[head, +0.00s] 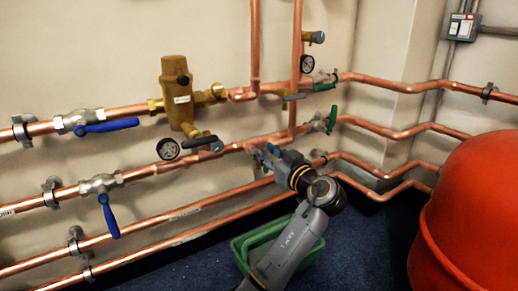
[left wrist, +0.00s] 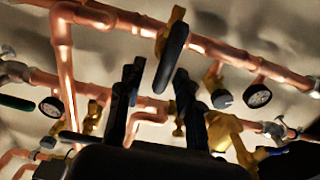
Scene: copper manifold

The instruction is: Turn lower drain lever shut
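A dark lever (left wrist: 172,56) on a brass valve shows in the left wrist view, close to my fingertips. It appears to be the lower drain lever. In the head view my arm and gripper hide that spot on the pipe. My left gripper (head: 268,156) is at the lower copper pipes, right of the brass mixing valve (head: 178,95). I cannot tell whether a finger touches the lever. My right gripper is not in view.
Blue levers (head: 109,215) are at left, green levers (head: 332,119) at right. A green crate (head: 243,251) stands on the floor behind my arm. A large red tank (head: 475,215) occupies the right.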

